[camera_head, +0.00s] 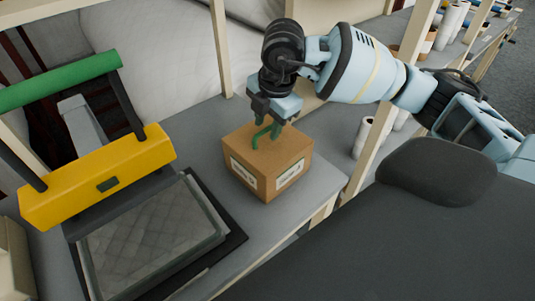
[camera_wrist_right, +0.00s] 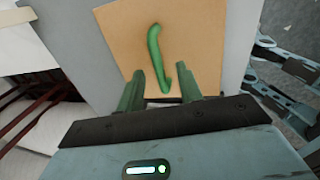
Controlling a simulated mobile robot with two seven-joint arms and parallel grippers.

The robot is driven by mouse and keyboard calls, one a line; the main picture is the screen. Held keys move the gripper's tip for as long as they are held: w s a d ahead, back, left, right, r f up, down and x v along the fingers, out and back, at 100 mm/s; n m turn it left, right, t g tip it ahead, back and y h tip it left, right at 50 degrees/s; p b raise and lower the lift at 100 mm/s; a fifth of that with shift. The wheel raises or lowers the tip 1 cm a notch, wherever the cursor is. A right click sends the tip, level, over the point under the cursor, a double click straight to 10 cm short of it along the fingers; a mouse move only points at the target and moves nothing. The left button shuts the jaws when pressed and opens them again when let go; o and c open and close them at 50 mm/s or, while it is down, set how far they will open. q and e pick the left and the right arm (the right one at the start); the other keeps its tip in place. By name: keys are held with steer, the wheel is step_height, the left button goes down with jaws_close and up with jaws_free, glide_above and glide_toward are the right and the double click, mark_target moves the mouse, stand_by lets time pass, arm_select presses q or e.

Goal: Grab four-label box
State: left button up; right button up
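The cardboard box (camera_head: 250,184) stands on the grey table, with white labels on its two visible sides. Its brown top fills the upper middle of the right wrist view (camera_wrist_right: 203,40). A green curved piece (camera_wrist_right: 153,50) shows against the box top; it also shows in the head view (camera_head: 262,135). My right gripper (camera_head: 271,125) points down over the box. In the right wrist view its two fingers (camera_wrist_right: 160,80) are apart, with the lower end of the green piece between them. I cannot tell whether they touch it. My left gripper is not in view.
A press-like machine with a yellow bar (camera_head: 98,178) and green roller (camera_head: 60,80) stands left of the box. A quilted pad (camera_head: 150,240) lies in front of it. White rolls (camera_head: 362,137) stand beyond the post at right. The table's front edge is close to the box.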

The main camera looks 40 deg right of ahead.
steer(key=shift+c, duration=0.3)
jaws_close()
stand_by(1.2)
